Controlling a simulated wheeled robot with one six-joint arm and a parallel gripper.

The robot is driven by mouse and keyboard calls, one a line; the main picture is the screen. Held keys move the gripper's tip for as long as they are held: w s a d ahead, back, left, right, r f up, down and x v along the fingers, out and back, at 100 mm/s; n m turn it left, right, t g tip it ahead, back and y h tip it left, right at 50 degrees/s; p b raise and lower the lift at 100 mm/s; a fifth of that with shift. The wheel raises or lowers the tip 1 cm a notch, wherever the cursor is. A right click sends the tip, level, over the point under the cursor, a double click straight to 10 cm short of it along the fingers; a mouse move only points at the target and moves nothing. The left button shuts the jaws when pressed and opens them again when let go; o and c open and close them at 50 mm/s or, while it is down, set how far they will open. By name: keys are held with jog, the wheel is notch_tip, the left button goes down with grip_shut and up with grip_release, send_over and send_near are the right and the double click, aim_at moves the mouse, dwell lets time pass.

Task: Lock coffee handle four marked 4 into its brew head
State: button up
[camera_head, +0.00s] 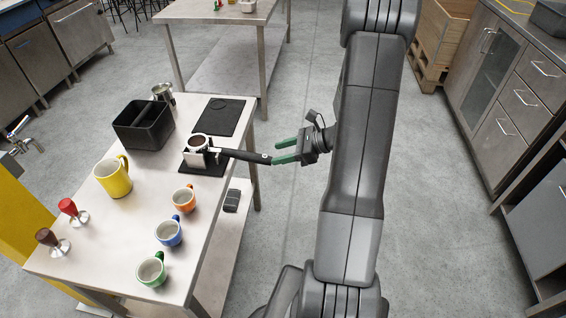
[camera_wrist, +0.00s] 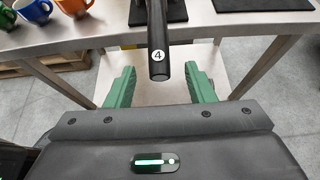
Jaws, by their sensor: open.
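The coffee handle marked 4 (camera_head: 247,156) rests with its basket end on a stand on a black mat at the table's right edge. Its black grip sticks out past the edge toward my gripper (camera_head: 281,153). In the wrist view the grip end (camera_wrist: 158,60) shows a white "4" and points at me. My gripper (camera_wrist: 159,88) is open, its green fingers to either side of the line of the handle end. The handle tip is at or just short of the space between the fingertips. The brew head cannot be made out; a chrome spout (camera_head: 20,135) shows on the far left.
The steel table (camera_head: 140,222) carries a black bin (camera_head: 143,125), a steel jug (camera_head: 162,92), a yellow pitcher (camera_head: 114,177), two tampers (camera_head: 70,209) and three small cups (camera_head: 169,232). A second black mat (camera_head: 219,117) lies behind. Open floor (camera_head: 278,222) lies between table and arm.

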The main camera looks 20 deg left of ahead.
aim_at(258, 155)
jog(key=shift+b+x, duration=1.3)
jog(key=shift+x, duration=2.75)
jog(key=shift+s, duration=0.1)
grip_shut()
jog(key=shift+r, duration=0.1)
jog(key=shift+r+p, duration=0.5)
jog(key=shift+r, duration=0.2)
jog(key=shift+r+p, duration=2.3)
jog(key=shift+r, duration=0.6)
